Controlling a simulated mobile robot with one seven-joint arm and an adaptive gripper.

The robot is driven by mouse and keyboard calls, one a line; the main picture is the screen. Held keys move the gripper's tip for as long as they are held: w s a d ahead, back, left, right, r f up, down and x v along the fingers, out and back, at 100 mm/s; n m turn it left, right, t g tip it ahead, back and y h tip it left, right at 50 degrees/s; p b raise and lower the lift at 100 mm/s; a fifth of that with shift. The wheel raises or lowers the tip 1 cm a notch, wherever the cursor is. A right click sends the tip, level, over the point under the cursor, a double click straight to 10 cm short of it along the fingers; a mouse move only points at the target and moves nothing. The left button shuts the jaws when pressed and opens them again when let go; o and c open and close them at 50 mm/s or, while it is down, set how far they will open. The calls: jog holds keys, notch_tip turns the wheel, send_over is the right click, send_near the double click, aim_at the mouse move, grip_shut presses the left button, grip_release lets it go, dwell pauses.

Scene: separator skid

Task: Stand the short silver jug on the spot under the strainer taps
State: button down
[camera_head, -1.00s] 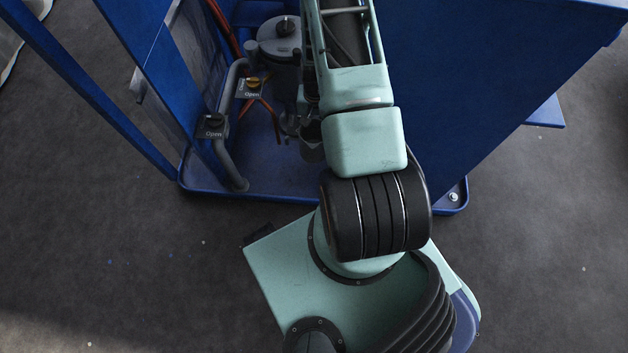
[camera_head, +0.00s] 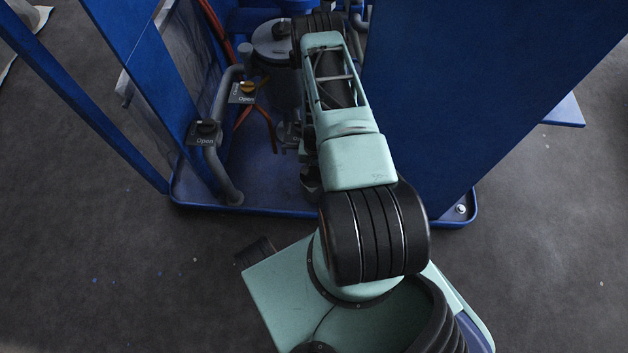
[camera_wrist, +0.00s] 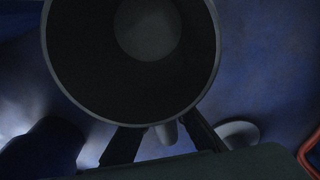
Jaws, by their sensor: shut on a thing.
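In the wrist view I look down into the open mouth of the jug (camera_wrist: 95,65). Its inside is dark, with a paler round bottom. My gripper (camera_wrist: 165,137) has its two black fingers closed at the jug's near side. Below the jug lies a blue surface; I cannot tell whether the jug touches it. In the head view a grey lidded vessel (camera_head: 270,42), perhaps the strainer, stands inside the blue skid. My arm hides the gripper there. A dark round shape (camera_head: 310,178) beside my arm may be the jug, but I cannot tell.
A large blue panel (camera_head: 480,90) stands right. A pale disc (camera_wrist: 240,133) and a red tube (camera_wrist: 309,150) show in the wrist view.

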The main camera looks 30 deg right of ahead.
aim_at(313, 178)
notch_tip(313, 178, down, 5)
jog(key=shift+b, duration=0.9)
jog(key=shift+r, duration=0.1)
jog(key=c, duration=2)
grip_release()
jog(key=shift+c, duration=0.2)
notch_tip(313, 178, up, 12)
jog(key=p, duration=0.4)
jog(key=shift+p, duration=0.35)
